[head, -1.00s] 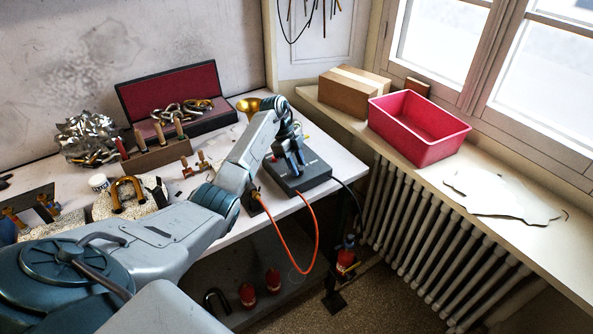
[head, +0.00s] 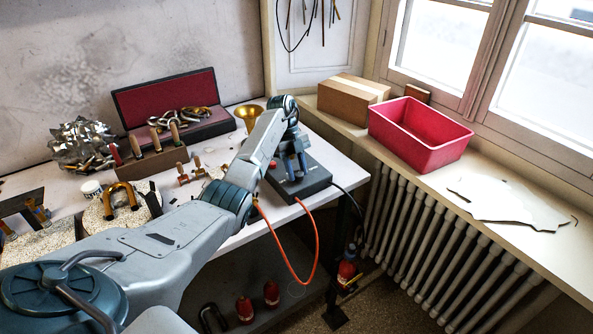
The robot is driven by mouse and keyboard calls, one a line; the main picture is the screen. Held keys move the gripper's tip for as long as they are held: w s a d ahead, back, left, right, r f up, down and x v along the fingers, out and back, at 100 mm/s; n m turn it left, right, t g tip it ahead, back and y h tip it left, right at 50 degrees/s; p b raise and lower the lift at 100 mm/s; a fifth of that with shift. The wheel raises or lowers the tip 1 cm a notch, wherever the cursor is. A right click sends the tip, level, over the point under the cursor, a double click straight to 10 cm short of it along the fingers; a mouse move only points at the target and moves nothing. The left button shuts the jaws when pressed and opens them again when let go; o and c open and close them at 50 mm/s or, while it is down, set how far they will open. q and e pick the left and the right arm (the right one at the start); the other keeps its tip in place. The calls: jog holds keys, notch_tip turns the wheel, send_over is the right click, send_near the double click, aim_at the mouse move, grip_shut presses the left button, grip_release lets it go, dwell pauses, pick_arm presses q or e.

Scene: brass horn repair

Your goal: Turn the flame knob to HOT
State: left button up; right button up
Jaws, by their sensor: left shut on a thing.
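The dark control box (head: 318,183) stands at the right end of the white workbench, with an orange hose and a dark cable running from it. My left gripper (head: 296,172) points down onto the top of this box. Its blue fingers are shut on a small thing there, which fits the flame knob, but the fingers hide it. I cannot read the knob's setting or any HOT mark. A small red part (head: 273,164) shows on the box just left of the fingers. My right gripper is not in view.
A brass bell piece (head: 249,114) stands behind my left arm. A red-lined case (head: 168,96), a wooden tool block (head: 152,162) and a horseshoe-shaped piece (head: 121,196) are on the bench. A pink bin (head: 420,152) and a cardboard box (head: 352,101) stand on the windowsill.

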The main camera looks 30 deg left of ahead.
pick_arm(q)
jog(key=shift+r, duration=0.1)
jog(key=o, duration=1)
jog(key=shift+c, duration=0.2)
jog(key=shift+w+a+r, duration=0.1)
jog(key=shift+a+r, duration=0.1)
jog(key=shift+r, duration=0.2)
jog(key=p+v, duration=0.4)
jog(key=v, duration=0.6)
